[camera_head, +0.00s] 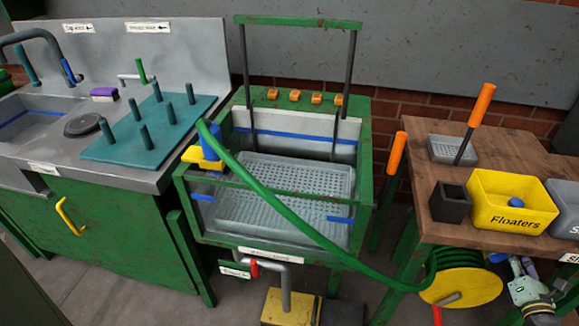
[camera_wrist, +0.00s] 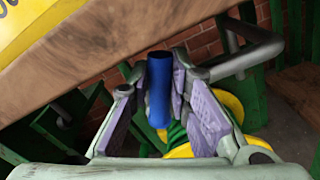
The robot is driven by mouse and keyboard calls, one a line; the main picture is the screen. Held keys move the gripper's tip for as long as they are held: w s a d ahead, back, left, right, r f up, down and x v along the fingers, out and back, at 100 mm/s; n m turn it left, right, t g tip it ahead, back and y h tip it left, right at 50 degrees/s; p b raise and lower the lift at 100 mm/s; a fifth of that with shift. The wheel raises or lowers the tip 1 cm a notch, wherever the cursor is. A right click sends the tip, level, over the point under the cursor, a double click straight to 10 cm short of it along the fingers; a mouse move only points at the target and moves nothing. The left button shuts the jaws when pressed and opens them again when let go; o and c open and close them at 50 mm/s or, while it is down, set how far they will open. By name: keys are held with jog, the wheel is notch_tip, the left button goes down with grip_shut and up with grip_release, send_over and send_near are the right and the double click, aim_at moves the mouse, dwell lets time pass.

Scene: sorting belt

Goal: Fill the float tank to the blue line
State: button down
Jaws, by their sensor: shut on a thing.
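The float tank (camera_head: 178,205) has a green frame, clear front and grey perforated tray (camera_head: 290,180) inside. A blue line (camera_head: 300,140) runs along its back wall, with short blue marks at the front; I cannot make out a water level. A green hose (camera_head: 290,217) runs from a blue nozzle (camera_head: 208,140) in a yellow holder on the tank's left rim to a yellow reel (camera_head: 465,285). My gripper (camera_head: 520,268) is beside the reel, below the wooden table. In the wrist view its purple pads are shut on an upright blue handle (camera_wrist: 160,90).
The wooden table (camera_head: 440,150) overhangs close to my gripper and carries the yellow Floaters bin (camera_head: 510,205), a black cup (camera_head: 450,202) and an orange-handled tool (camera_head: 480,105). A drain pipe with a red handle (camera_head: 254,267) sits under the tank. The sink counter (camera_head: 110,180) stands left.

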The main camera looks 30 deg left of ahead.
jog(key=shift+a, duration=0.15)
jog(key=shift+s+a+r+n, duration=0.15)
jog(key=shift+a+n, duration=0.15)
jog(key=shift+n, duration=0.45)
jog(key=shift+s+a+n, duration=0.1)
jog(key=shift+a+n, duration=0.2)
jog(key=shift+n, duration=0.45)
jog(key=n, duration=0.1)
jog(key=a+n+b, duration=0.1)
jog(key=shift+s+a+n, duration=0.15)
jog(key=shift+s+n, duration=0.05)
jog(key=shift+n, duration=0.2)
jog(key=c, duration=1.2)
grip_release()
jog(key=shift+r, duration=0.15)
